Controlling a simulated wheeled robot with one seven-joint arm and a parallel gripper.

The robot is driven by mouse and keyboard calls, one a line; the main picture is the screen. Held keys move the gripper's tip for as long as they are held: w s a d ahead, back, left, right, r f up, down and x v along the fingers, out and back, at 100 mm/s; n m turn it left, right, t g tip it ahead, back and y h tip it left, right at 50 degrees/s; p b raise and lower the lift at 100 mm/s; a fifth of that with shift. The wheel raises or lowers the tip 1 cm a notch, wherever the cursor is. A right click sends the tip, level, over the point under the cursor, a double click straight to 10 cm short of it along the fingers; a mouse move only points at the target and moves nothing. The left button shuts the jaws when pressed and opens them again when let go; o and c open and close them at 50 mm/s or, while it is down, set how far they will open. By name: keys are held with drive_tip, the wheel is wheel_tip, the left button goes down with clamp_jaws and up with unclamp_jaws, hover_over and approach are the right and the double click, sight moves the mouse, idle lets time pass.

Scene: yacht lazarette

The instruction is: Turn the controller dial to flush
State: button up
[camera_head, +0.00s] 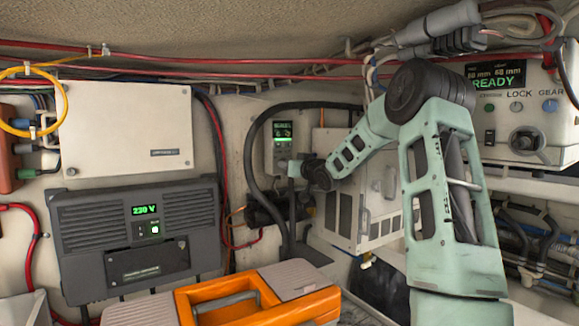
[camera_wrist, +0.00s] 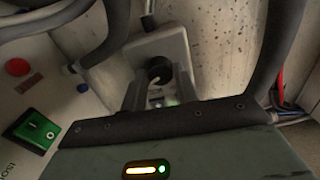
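The controller is a small grey box (camera_head: 280,128) on the back wall, with a lit green screen. Its screen text is too small to read. In the wrist view the controller (camera_wrist: 172,42) shows its lower end, with a round black dial (camera_wrist: 158,70) that has a pale mark on it. My gripper (camera_head: 291,168) is at the controller's lower part and hides the dial in the head view. In the wrist view my gripper's fingers (camera_wrist: 160,80) are apart, one on each side of the dial. I cannot tell whether they touch it.
A thick black cable (camera_head: 250,150) loops beside the controller. A white vented box (camera_head: 345,215) stands to its right. A dark inverter (camera_head: 135,240) and an orange toolbox (camera_head: 250,300) are at left and front. The wrist view shows a green switch (camera_wrist: 35,130) and a red button (camera_wrist: 17,67).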

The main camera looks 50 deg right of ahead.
drive_tip(key=o, duration=0.4)
drive_tip(key=shift+c, duration=0.2)
drive_tip(key=shift+s+f, duration=0.1)
drive_tip(key=shift+s, duration=0.05)
drive_tip(key=b+v, duration=0.6)
drive_tip(key=v, duration=1.1)
drive_tip(key=shift+s+f, duration=0.1)
